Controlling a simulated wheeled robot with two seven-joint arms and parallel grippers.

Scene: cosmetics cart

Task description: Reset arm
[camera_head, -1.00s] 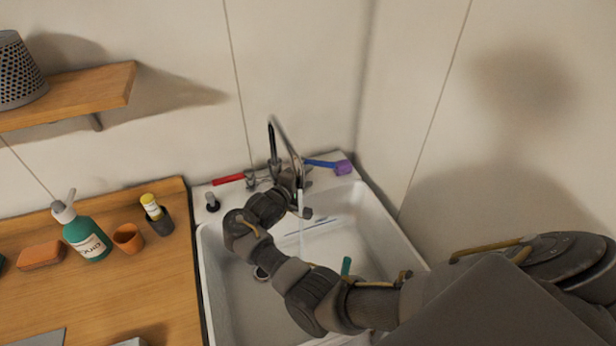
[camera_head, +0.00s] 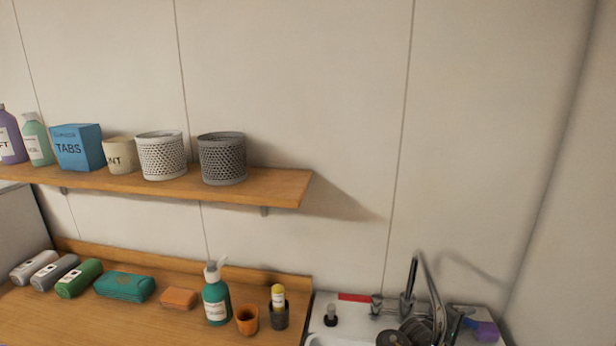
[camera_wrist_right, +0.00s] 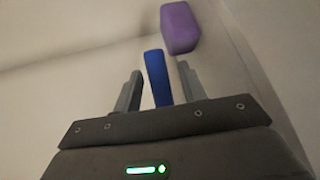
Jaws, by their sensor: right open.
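My right gripper (camera_head: 453,326) is at the bottom right of the head view, beside the tap (camera_head: 408,300) and partly hidden by its curved spout. In the right wrist view my right gripper (camera_wrist_right: 160,68) is open. A blue handle (camera_wrist_right: 157,78) shows between its two fingers, with a gap on both sides; I cannot tell how deep it lies between them. A purple block (camera_wrist_right: 180,28) is just beyond; it also shows right of the tap in the head view (camera_head: 486,331). A red handle (camera_head: 354,297) is left of the tap. My left gripper is out of view.
The sink (camera_head: 322,341) is mostly cut off below. A wooden shelf (camera_head: 270,187) above carries baskets and boxes. The wall above the sink is clear.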

